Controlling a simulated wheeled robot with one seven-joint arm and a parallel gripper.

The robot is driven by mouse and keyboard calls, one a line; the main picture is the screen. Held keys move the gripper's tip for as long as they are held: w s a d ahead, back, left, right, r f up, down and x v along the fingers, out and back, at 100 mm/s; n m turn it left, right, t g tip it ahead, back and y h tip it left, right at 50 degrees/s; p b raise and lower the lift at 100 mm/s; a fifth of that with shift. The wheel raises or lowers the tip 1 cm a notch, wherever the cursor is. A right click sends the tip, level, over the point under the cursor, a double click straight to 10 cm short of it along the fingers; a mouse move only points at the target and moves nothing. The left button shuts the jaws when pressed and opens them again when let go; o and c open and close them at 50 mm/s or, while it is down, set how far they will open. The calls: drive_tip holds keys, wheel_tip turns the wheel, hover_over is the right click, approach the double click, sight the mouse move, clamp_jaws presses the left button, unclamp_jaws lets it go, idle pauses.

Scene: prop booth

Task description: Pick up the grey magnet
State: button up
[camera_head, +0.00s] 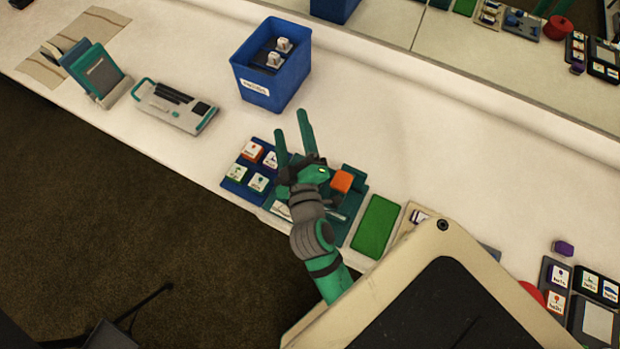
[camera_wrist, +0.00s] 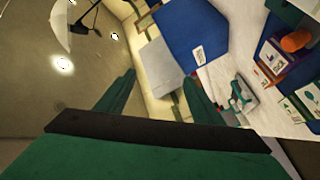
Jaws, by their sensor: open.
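I cannot make out a grey magnet with certainty in either view. My gripper (camera_head: 291,122) is open and empty, above the white counter in the head view, its two green fingers pointing toward the back. Its fingers also show in the wrist view (camera_wrist: 158,84), apart, with nothing between them. Below and beside it is a teal tray (camera_head: 348,205) with an orange block (camera_head: 342,181); my arm hides part of this tray. A blue tray (camera_head: 234,186) with several picture tiles lies just left of the gripper.
A labelled blue bin (camera_head: 257,85) holding whitish blocks stands behind the gripper. A grey-and-teal device (camera_head: 175,107) and a teal card stand (camera_head: 97,75) are left. A green mat (camera_head: 375,227) lies right. A mirror (camera_head: 480,60) backs the counter (camera_head: 430,140). Counter right of the bin is clear.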

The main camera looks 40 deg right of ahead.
drive_tip(key=w+d+r+m+g+h, duration=0.25)
drive_tip(key=d+r+h, duration=0.25)
drive_tip(key=d+r, duration=0.35)
drive_tip(key=s+d+r+m+g+h, duration=0.1)
drive_tip(key=s+d+r+m+g, duration=0.2)
drive_tip(key=s+d+m+g, duration=0.9)
drive_tip(key=s+a+f+m+g+y, duration=0.25)
drive_tip(key=a+f+y, duration=0.25)
drive_tip(key=f+y, duration=0.3)
drive_tip(key=w+a+f+y, duration=0.1)
drive_tip(key=a+f+y, duration=0.1)
drive_tip(key=a, duration=0.3)
drive_tip(key=w+a+f+y, duration=0.2)
drive_tip(key=a+f, duration=0.2)
drive_tip(key=a, duration=0.1)
drive_tip(key=w+a+f+t+y, duration=0.1)
drive_tip(key=w+a+f+y, duration=0.1)
drive_tip(key=a+f+y, duration=0.1)
drive_tip(key=shift+a+f, duration=0.25)
drive_tip(key=shift+a, duration=0.45)
drive_tip(key=shift+a+f, duration=0.2)
drive_tip(key=shift+a, duration=0.45)
drive_tip(key=shift+a+f, duration=0.1)
drive_tip(key=shift+f, duration=3.1)
